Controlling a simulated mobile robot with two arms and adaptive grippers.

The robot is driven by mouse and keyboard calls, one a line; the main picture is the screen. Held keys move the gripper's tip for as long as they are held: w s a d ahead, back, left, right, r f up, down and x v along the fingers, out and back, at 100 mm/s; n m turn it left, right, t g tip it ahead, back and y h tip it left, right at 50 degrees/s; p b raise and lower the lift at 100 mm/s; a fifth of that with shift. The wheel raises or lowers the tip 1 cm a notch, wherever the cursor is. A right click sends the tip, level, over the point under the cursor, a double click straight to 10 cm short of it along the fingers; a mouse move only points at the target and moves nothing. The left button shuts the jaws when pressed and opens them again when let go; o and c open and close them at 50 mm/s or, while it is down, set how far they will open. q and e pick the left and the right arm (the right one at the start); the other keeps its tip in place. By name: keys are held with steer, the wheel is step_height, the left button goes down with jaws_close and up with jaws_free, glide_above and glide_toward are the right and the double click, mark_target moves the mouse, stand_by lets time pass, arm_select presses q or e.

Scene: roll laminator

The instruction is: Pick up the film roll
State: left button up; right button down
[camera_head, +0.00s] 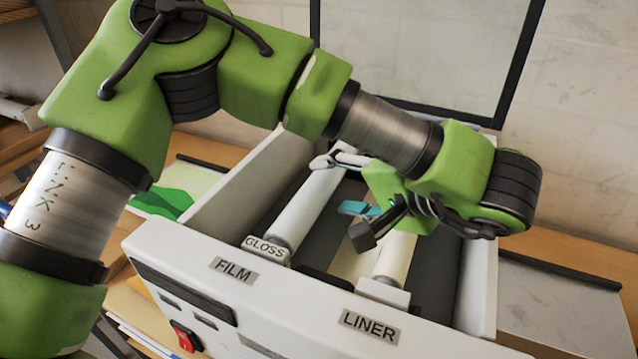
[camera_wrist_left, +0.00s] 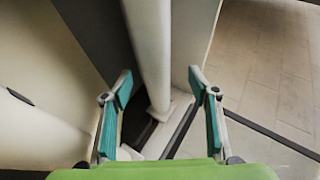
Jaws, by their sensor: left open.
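The film roll (camera_head: 303,208) is a long white cylinder in the left bay of the laminator, behind the FILM label, with a GLOSS tag at its near end. My left gripper (camera_head: 342,183) is open and empty near the roll's far end, its teal-padded fingers apart. In the left wrist view, a white roll (camera_wrist_left: 150,45), which looks like the film roll, runs down between the open fingers (camera_wrist_left: 160,88) to an end holder. Contact with the fingers cannot be told. My right gripper is not in view.
The white laminator body (camera_head: 180,255) surrounds the bays with raised side walls. A liner roll (camera_head: 394,258) lies parallel on the right behind the LINER label (camera_head: 370,327). A red switch (camera_head: 186,337) is on the front. A green sheet (camera_head: 165,200) lies left of the machine.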

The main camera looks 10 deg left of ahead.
mark_target(327, 189)
arm_select(q)
steer(key=shift+x, duration=0.8)
steer(key=shift+w+a+f, duration=0.1)
steer(key=shift+w+f, duration=0.05)
steer(key=p+x, duration=0.1)
steer(key=x, duration=0.1)
steer(key=p+x, duration=0.1)
steer(key=x, duration=0.1)
steer(key=shift+w+a+f, duration=0.1)
steer(key=shift+a+f, duration=0.05)
steer(key=shift+f, duration=0.3)
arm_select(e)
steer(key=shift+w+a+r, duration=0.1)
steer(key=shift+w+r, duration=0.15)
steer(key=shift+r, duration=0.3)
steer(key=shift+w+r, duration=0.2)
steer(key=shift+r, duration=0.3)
arm_select(q)
steer(key=c, duration=0.5)
steer(key=shift+r, duration=0.1)
jaws_close()
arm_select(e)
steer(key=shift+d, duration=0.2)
